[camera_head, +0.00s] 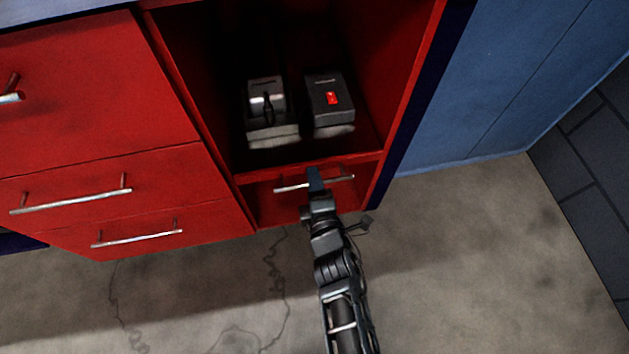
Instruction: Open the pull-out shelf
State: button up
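The pull-out shelf is most likely the red front (272,207) below the open compartment, and it looks flush with the cabinet. It carries a horizontal silver bar handle (337,179). My gripper (315,178) is at the middle of this handle and overlaps it in the head view. The fingers hide part of the bar. I cannot tell whether the fingers are closed around the bar or only in front of it.
The open compartment above holds a grey device (265,105) and a black box with a red light (328,103). Red drawers with silver handles (70,200) are at left. A blue cabinet (475,90) is at right. The concrete floor (480,260) in front is clear.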

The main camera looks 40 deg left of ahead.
grip_shut()
jog(key=shift+s+d, duration=0.1)
dwell(0.4)
jog(key=f+p+v, duration=0.1)
jog(key=f+v, duration=0.1)
jog(key=v, duration=1.3)
jog(key=d+f+p+v, duration=0.1)
jog(key=f+p+v, duration=0.1)
jog(key=v, duration=1.4)
jog(key=shift+s+f, duration=0.2)
jog(key=shift+f, duration=0.7)
grip_release()
jog(key=shift+a, duration=0.1)
